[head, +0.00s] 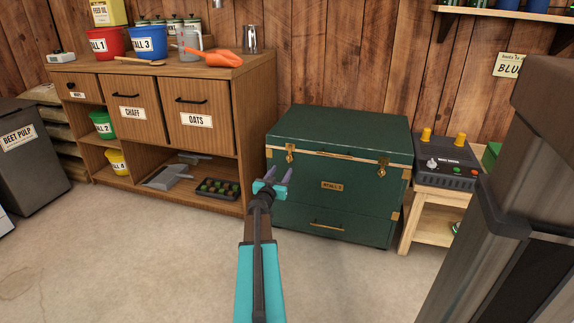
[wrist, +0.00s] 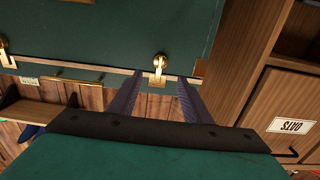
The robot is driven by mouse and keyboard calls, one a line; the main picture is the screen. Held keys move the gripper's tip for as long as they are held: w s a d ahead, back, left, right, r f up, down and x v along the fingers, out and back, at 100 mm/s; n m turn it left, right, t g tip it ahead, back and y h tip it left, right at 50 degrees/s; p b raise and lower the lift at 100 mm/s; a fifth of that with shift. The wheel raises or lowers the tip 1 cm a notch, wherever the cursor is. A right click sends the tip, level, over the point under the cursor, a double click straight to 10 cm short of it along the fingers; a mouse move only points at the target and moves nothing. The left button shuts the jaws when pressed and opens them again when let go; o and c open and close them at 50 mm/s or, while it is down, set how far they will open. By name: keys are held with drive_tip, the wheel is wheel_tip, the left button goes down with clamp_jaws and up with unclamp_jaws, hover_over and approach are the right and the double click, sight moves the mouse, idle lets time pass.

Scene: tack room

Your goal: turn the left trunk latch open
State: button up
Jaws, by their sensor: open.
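The green trunk (head: 340,188) stands on the floor by the wooden wall, its lid shut. Its left latch (head: 290,153) is a small brass piece at the lid seam, near the trunk's left front corner. It also shows in the wrist view (wrist: 160,65), hanging at the seam. The right latch (head: 382,168) is also brass. My gripper (head: 278,175) is open and empty, in front of the trunk just below and left of the left latch. In the wrist view, the fingers (wrist: 160,80) lie either side of that latch. Any contact cannot be told.
A wooden cabinet (head: 245,120) with a drawer marked OATS stands close on the trunk's left. A low wooden stand (head: 436,197) with a control box (head: 447,172) is on its right. Concrete floor (head: 130,260) is clear in front.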

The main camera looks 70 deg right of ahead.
sight(289, 159)
drive_tip(key=d+b, duration=0.1)
drive_tip(key=d, duration=0.1)
drive_tip(key=d+b, duration=0.1)
drive_tip(key=d, duration=0.2)
drive_tip(key=d+b, duration=0.1)
drive_tip(key=d, duration=0.1)
drive_tip(key=shift+w+d+f, duration=0.1)
drive_tip(key=shift+w+d, duration=0.15)
drive_tip(key=shift+d, duration=0.1)
drive_tip(key=shift+d+b, duration=0.35)
drive_tip(key=shift+d, duration=0.6)
drive_tip(key=c, duration=1)
drive_tip(key=shift+a, duration=0.2)
drive_tip(key=shift+c, duration=0.3)
drive_tip(key=shift+d, duration=0.15)
